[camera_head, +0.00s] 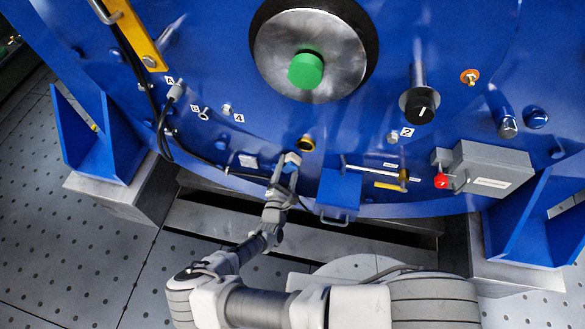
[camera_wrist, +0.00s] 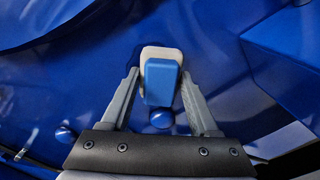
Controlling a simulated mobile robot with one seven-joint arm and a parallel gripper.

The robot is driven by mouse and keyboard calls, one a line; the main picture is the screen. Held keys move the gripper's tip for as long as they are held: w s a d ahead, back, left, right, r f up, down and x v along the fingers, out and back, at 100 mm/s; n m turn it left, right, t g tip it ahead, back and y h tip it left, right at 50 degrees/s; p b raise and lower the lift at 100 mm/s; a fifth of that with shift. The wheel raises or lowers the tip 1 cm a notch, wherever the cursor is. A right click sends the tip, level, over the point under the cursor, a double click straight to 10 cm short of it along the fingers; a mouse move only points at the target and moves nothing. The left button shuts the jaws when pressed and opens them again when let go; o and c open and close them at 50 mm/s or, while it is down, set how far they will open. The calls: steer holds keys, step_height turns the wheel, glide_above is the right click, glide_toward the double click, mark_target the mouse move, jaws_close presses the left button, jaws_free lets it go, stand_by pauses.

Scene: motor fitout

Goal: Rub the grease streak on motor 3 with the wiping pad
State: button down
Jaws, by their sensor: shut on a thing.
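The wiping pad (camera_wrist: 161,80) is a blue block with a cream pad face. My gripper (camera_wrist: 160,92) is shut on it, one finger on each side. In the head view, my gripper (camera_head: 286,171) holds the pad (camera_head: 292,158) close to the lower front of the large blue motor (camera_head: 215,60). I cannot tell if the pad touches the motor's face. The motor surface also fills the background of the wrist view (camera_wrist: 90,70). I cannot make out a grease streak in either view, nor a number 3.
Bolts, labels and a cable surround the gripper. A blue box with a handle (camera_head: 339,192) sticks out just right of it. A grey box (camera_head: 492,168) with a red knob (camera_head: 441,181) is farther right.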

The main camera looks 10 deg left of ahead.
mark_target(278, 153)
steer(key=a, duration=0.2)
steer(key=a+b, duration=0.1)
steer(key=a, duration=0.1)
steer(key=shift+w+r, duration=0.25)
steer(key=shift+w, duration=0.05)
steer(key=shift+r+p, duration=0.35)
steer(key=shift+p, duration=0.15)
steer(key=shift+s+d+f+p, duration=0.1)
steer(key=shift+s+d+p, duration=0.15)
steer(key=shift+d+p, duration=0.6)
steer(key=shift+s+d+f+p, duration=0.15)
steer(key=shift+d+p, duration=0.4)
steer(key=shift+d, duration=0.55)
steer(key=shift+d+r+p, duration=0.2)
steer(key=shift+d+p, duration=0.35)
steer(key=shift+d, duration=0.2)
steer(key=shift+w+d+f, duration=0.2)
steer(key=shift+w+d, duration=0.1)
steer(key=shift+d, duration=0.35)
steer(key=shift+w+a+r+b, duration=0.15)
steer(key=shift+a+b, duration=0.35)
steer(key=shift+a, duration=1.25)
steer(key=shift+w+a+r+b, duration=0.1)
steer(key=shift+a+b, duration=0.35)
steer(key=shift+a, duration=1.25)
